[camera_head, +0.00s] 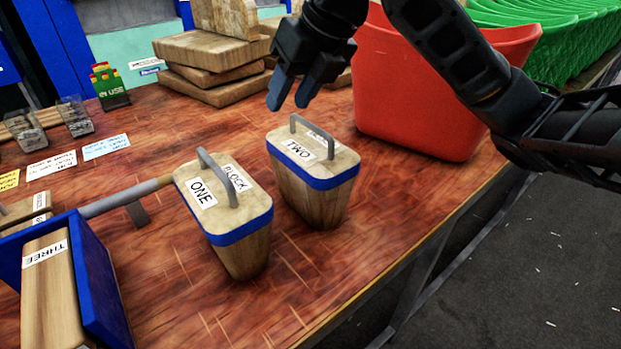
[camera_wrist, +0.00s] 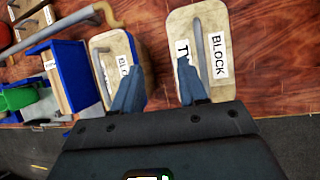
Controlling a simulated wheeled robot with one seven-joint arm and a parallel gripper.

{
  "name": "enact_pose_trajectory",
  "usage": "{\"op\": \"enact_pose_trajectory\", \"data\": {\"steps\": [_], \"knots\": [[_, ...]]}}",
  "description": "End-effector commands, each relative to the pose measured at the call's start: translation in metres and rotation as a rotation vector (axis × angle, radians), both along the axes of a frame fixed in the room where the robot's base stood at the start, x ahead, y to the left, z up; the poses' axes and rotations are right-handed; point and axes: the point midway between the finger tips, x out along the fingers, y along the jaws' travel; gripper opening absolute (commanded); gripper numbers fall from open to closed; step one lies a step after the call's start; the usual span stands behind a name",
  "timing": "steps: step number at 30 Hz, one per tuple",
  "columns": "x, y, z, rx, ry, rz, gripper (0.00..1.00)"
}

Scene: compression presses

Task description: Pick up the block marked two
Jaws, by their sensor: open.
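The block marked TWO (camera_head: 314,185) stands upright on the wooden table, with a blue band and a grey handle on top. My gripper (camera_head: 293,91) is above it, open and empty, apart from the handle. In the wrist view the block marked TWO (camera_wrist: 214,60) lies at and right of the right fingertip, which hides part of its label. My gripper (camera_wrist: 157,75) there has its fingers spread, with the handle right of both. The block marked ONE (camera_head: 236,225) stands to the left; it also shows in the wrist view (camera_wrist: 108,45).
A red bin (camera_head: 425,85) stands just right of block two. A blue holder (camera_head: 105,285) with the block marked THREE (camera_head: 50,300) is at the lower left. Wooden boards (camera_head: 210,50) are stacked behind. The table's front edge is at the right.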

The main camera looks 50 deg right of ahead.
Motion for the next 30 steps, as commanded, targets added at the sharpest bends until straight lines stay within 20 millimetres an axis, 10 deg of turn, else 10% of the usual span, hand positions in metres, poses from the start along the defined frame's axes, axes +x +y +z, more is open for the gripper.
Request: {"op": "enact_pose_trajectory", "data": {"steps": [8, 30], "knots": [[-0.026, -0.037, -0.008, -0.163, 0.130, 0.043, 0.42], [0.000, -0.046, -0.077, -0.163, 0.129, 0.042, 0.42]]}}
